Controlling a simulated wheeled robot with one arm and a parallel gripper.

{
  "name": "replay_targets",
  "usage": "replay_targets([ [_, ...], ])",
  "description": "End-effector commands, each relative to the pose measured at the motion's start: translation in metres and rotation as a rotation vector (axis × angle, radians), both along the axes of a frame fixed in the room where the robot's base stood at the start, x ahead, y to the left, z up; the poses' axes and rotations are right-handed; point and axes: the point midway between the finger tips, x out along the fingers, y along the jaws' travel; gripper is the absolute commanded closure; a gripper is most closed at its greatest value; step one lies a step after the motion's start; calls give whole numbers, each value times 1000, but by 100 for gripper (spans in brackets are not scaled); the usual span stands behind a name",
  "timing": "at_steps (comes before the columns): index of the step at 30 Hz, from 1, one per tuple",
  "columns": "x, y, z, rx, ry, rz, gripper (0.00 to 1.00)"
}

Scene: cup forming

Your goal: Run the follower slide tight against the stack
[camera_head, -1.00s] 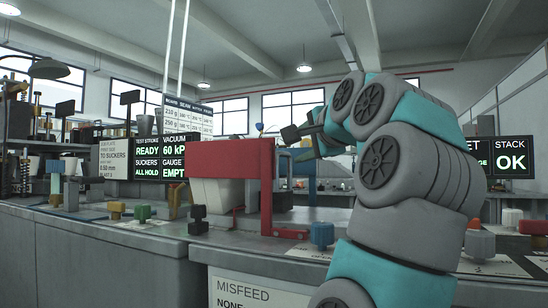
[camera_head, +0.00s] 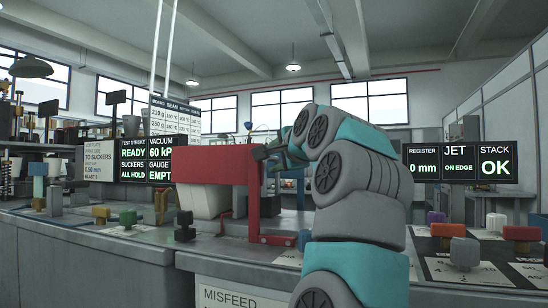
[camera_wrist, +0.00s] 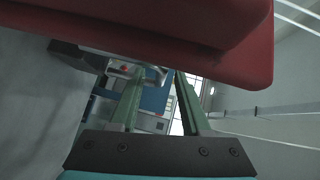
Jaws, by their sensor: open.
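A white tapered body, possibly the stack (camera_head: 205,200), shows under the red block. I cannot tell for sure which part is the follower slide. My gripper (camera_head: 260,153) is at the upper right edge of the red block; touching or apart is unclear. In the wrist view the two green-grey fingers of my gripper (camera_wrist: 157,80) are open with nothing seen between them. The red block (camera_wrist: 190,30) fills the top of that view, close to the fingertips.
A black knob (camera_head: 184,226) and a blue knob (camera_head: 305,239) stand by the red block. Several coloured knobs, one red (camera_head: 522,234), stand on the right bench. A screen (camera_head: 494,162) reads STACK OK. Another (camera_head: 133,163) reads READY.

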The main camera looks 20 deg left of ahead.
Motion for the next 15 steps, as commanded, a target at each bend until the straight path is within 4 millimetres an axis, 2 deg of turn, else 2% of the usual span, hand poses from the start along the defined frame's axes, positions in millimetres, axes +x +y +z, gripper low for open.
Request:
replay_targets([
  [5, 0, 0, 0, 0, 0, 0, 54],
  [15, 0, 0, 0, 0, 0, 0, 92],
])
